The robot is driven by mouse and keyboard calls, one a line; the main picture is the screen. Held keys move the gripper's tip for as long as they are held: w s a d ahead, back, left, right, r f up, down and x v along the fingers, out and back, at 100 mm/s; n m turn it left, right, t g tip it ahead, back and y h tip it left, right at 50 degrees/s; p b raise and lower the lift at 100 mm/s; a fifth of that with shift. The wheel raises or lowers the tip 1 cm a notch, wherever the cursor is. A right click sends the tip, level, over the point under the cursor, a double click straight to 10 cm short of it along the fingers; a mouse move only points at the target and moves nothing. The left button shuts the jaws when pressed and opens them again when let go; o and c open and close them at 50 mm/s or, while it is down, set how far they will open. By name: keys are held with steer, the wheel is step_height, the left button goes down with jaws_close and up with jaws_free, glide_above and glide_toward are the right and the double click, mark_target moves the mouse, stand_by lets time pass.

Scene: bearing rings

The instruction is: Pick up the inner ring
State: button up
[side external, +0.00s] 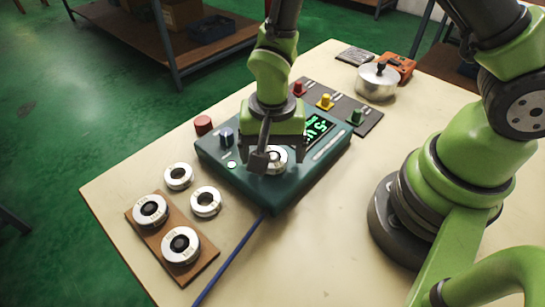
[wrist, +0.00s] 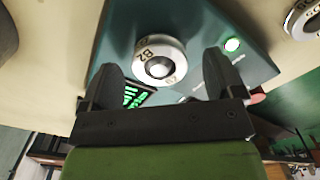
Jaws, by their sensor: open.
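A silver metal ring (side external: 277,159) sits on top of the teal box with a green display, partly hidden by my gripper. In the wrist view the ring (wrist: 160,59) shows lettering that looks like "B2", with a pale round piece in its dark centre. My gripper (side external: 264,156) is open above the box. In the wrist view its two fingers (wrist: 163,70) stand apart, one on each side of the ring, with gaps. I cannot tell the fingertips' height over it. Which ring is the inner ring is not marked.
The teal box (side external: 225,163) has a blue knob and a cable. Two loose rings (side external: 205,201) (side external: 178,176) lie left of it, near a brown board (side external: 206,270) holding two more. A red knob (side external: 203,125), a switch panel (side external: 340,104) and a lidded pot (side external: 377,83) stand around.

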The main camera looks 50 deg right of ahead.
steer(key=shift+f, duration=0.35)
steer(key=shift+c, duration=0.5)
steer(key=c, duration=1.1)
